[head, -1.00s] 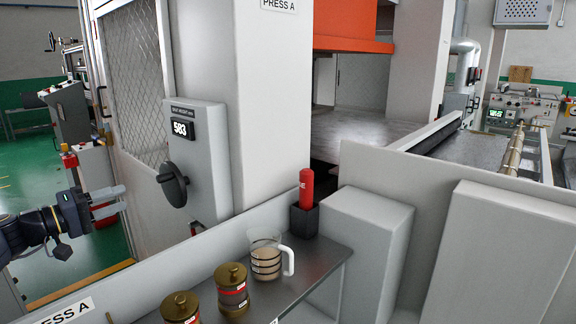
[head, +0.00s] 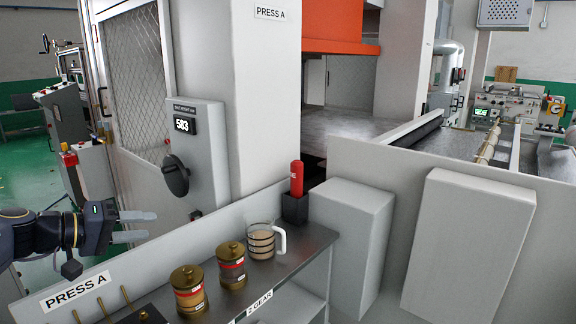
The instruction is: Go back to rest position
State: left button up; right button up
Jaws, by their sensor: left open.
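My left gripper (head: 138,226) comes in from the left in the head view. Its two pale fingers are apart, with nothing between them. It is in front of the press, to the left of the grey control box (head: 196,150) with the black knob (head: 175,176) and a display reading 583. The gripper is apart from the box and the knob. My right gripper is not in view.
A shelf (head: 300,255) at the front holds two brass-lidded jars (head: 189,290) (head: 231,266), a measuring jug (head: 260,241) and a red bottle (head: 296,179) in a black holder. A low wall labelled PRESS A (head: 76,291) lies below the gripper. Green floor is free at left.

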pick_arm(q)
jog(key=s+d+f+m+g+y, duration=0.1)
jog(key=s+d+f+g+y, duration=0.2)
jog(key=s, duration=0.5)
jog(key=s+d+f+y, duration=0.1)
jog(key=s+d+f, duration=0.2)
jog(key=s+d, duration=0.45)
jog(key=s+f+y, duration=0.1)
jog(key=s+f, duration=0.4)
jog(key=s, duration=0.2)
jog(key=s+f+g+y+p, duration=0.1)
jog(key=s+f, duration=0.4)
jog(key=s, duration=0.3)
jog(key=shift+a+f+m+y, duration=0.25)
jog(key=shift+m+y, duration=0.05)
jog(key=shift+y, duration=0.1)
jog(key=shift+r, duration=0.1)
